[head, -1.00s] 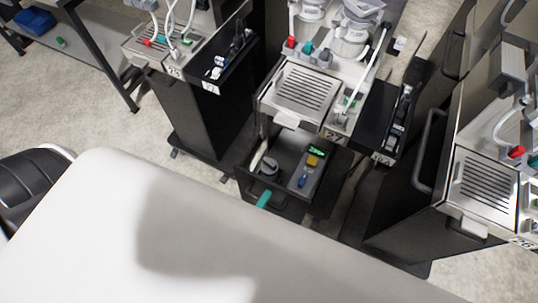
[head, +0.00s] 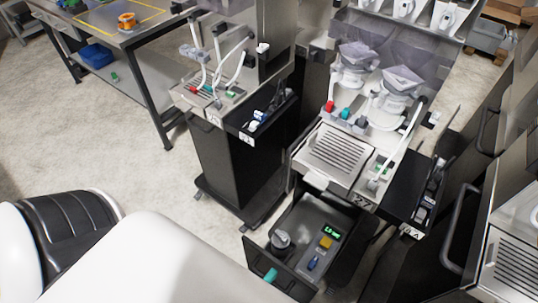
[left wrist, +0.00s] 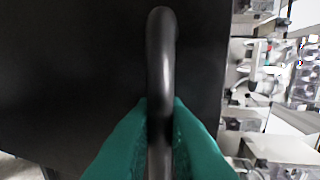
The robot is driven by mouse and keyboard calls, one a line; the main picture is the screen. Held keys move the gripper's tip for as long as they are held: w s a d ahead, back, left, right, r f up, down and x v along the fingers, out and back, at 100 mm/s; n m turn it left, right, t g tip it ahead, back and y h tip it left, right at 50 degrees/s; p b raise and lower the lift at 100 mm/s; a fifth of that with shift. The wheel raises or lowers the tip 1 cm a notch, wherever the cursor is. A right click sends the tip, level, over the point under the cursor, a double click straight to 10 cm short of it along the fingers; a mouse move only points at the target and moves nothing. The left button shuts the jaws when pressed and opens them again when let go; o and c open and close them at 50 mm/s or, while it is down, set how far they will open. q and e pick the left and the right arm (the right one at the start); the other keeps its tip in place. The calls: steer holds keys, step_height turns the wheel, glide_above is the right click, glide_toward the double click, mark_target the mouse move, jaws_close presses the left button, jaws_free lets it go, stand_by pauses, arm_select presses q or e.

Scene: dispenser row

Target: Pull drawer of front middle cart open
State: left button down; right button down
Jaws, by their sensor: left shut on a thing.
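The front middle cart (head: 334,150) stands right of centre in the head view, with a slotted metal tray on top. Its dark drawer (head: 312,214) is out toward me, showing a round knob-like item, a yellow block, a blue item and a small green display inside. My left gripper (head: 270,274) shows as a teal fingertip at the drawer's front panel; the rest is hidden. In the left wrist view, its two teal fingers (left wrist: 160,112) are shut around a dark bar handle (left wrist: 161,55) in front of a black panel. My right gripper is not in view.
Another cart (head: 235,150) stands to the left, and a third (head: 510,240) with a large side handle stands close on the right. A workbench (head: 150,45) is at the back left. Pale floor is clear between.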

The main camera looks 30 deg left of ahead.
arm_select(q)
steer(key=c, duration=1.8)
jaws_free()
steer(key=shift+o, duration=0.2)
steer(key=shift+s, duration=0.1)
steer(key=s+r+b, duration=0.2)
steer(key=s+b, duration=0.1)
steer(key=s, duration=0.8)
steer(key=shift+s+a+r, duration=0.15)
steer(key=shift+s, duration=0.2)
